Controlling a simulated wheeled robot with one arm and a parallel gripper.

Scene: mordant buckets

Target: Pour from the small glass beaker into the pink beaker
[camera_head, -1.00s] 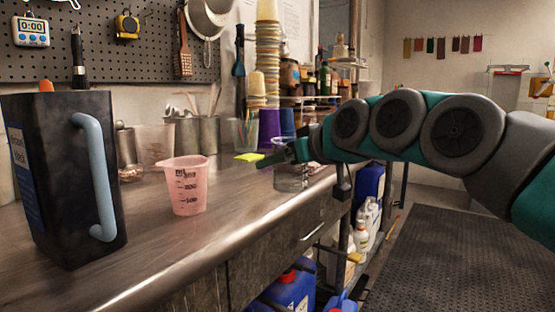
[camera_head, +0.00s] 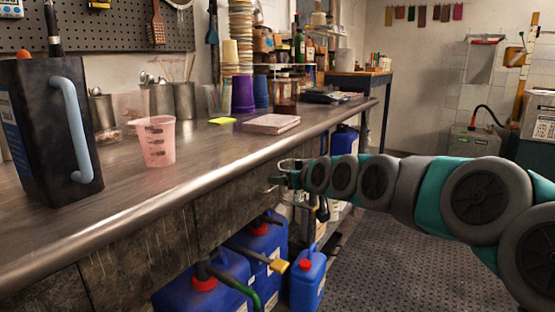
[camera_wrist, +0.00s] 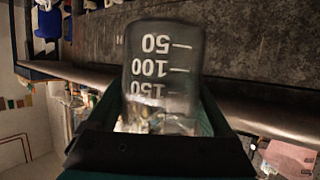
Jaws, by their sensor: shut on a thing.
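The pink beaker (camera_head: 157,143), translucent with dark markings, stands upright on the steel bench (camera_head: 195,160), right of a dark pitcher. My gripper (camera_head: 284,180) is shut on the small glass beaker (camera_head: 291,166), just off the bench's front edge. The glass beaker is small and partly hidden by my gripper in the head view. In the wrist view the glass beaker (camera_wrist: 165,60) fills the middle, with white marks 50, 100 and 150. Its base points to the picture's top, as the scene there is inverted, so it looks roughly upright. Its contents are unclear.
The dark pitcher (camera_head: 58,130) with a blue handle stands at left. A pink pad (camera_head: 271,123) and a yellow-green note (camera_head: 222,121) lie on the bench. Blue jugs (camera_head: 263,250) stand below it. The bench front between the pink beaker and my gripper is clear.

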